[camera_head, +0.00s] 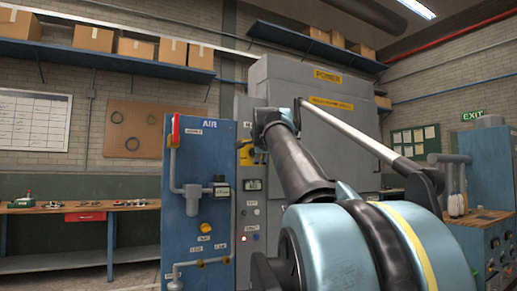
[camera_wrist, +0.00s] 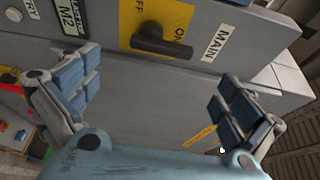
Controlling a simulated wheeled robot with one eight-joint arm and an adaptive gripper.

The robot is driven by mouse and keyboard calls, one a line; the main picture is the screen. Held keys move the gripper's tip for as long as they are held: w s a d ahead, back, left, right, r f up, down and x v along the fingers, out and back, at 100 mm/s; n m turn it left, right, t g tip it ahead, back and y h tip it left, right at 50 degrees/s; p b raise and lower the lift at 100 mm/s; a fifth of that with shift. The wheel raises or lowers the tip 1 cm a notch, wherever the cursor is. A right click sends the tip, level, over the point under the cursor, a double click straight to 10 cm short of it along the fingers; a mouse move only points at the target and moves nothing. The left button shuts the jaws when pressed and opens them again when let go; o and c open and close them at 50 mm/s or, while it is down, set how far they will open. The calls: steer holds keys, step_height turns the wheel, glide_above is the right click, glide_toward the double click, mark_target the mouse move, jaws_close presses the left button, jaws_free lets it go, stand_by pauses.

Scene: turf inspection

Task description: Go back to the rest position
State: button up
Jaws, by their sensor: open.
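In the wrist view, the two blue-padded fingers of my gripper (camera_wrist: 155,80) are spread wide apart with nothing between them. Beyond them is a grey panel face with a black rotary handle (camera_wrist: 161,43) on a yellow ON/OFF plate (camera_wrist: 158,22), marked MAIN. The handle is apart from both fingers. In the head view, my arm reaches forward to the large grey POWER cabinet (camera_head: 318,120). I cannot make out my gripper there.
A blue AIR panel (camera_head: 211,148) with a red lever (camera_head: 175,130) and pipes stands left of my arm. A workbench (camera_head: 75,208) with tools runs along the left wall. Shelves with boxes hang high.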

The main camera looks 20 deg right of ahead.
stand_by(0.3)
steer(key=s+d+f+n+g, duration=0.1)
steer(key=s+f+n+g, duration=0.25)
steer(key=f, duration=1.35)
steer(key=s+f+n+g, duration=0.2)
steer(key=f+n+g, duration=0.25)
steer(key=f, duration=1.15)
steer(key=s+a+f+n+g+y, duration=0.1)
steer(key=s+f+n, duration=0.3)
steer(key=f, duration=0.5)
steer(key=s+a+f+n+g+y, duration=0.1)
steer(key=s+a+f+n+g, duration=0.3)
steer(key=s+f, duration=0.4)
steer(key=s+a+f+n+g+y, duration=0.1)
steer(key=s+a+f+n+g, duration=0.1)
steer(key=s+f, duration=0.4)
step_height(320, 180, down, 6)
steer(key=shift+s+a+r+n, duration=0.15)
steer(key=shift+s+a+n, duration=0.25)
steer(key=shift+n, duration=0.7)
steer(key=shift+w, duration=0.15)
steer(key=shift+w+f+g, duration=0.2)
steer(key=shift+w+g, duration=0.1)
steer(key=shift+w, duration=0.15)
